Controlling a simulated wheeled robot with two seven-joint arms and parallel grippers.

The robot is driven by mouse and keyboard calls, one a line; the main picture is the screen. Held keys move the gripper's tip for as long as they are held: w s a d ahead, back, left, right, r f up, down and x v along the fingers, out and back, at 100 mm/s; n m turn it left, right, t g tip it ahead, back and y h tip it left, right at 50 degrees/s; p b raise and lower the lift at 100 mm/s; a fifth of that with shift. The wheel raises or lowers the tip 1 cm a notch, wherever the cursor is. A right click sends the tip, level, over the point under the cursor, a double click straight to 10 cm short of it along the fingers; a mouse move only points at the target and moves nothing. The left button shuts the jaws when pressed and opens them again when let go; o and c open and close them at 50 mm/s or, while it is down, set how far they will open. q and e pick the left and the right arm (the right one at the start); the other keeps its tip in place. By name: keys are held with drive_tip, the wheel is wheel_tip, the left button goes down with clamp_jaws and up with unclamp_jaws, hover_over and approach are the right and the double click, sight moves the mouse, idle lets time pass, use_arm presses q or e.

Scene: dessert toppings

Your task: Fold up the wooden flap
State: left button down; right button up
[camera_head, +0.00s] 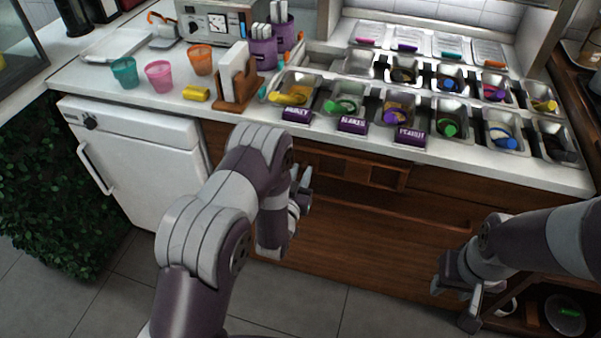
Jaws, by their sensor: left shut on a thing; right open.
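The wooden flap (395,213) shows as a brown board on the front of the counter, below the topping pans. Its left end is hidden behind my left arm. My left gripper (303,190) is at that left end, its jaws shut on the flap's edge; the exact contact is partly hidden by my own wrist. My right gripper (468,303) is open and empty, low at the right in front of the wooden cabinet, apart from the flap.
The white counter (330,135) above holds metal topping pans (448,118), purple label blocks (352,124) and a wooden holder (238,92). A white fridge (135,160) stands at left. An open shelf with bowls (565,313) is at lower right. The grey floor (330,310) in front is clear.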

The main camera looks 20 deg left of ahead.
use_arm(q)
wheel_tip(320, 180, up, 14)
drive_tip(key=g+p, duration=1)
drive_tip(key=p, duration=1)
drive_tip(key=shift+s+f+g, duration=0.15)
drive_tip(key=shift+s+g, duration=0.15)
drive_tip(key=shift+s, duration=0.15)
drive_tip(key=c, duration=0.9)
unclamp_jaws()
drive_tip(key=shift+w+f, duration=0.1)
drive_tip(key=shift+c, duration=0.2)
drive_tip(key=v, duration=1.2)
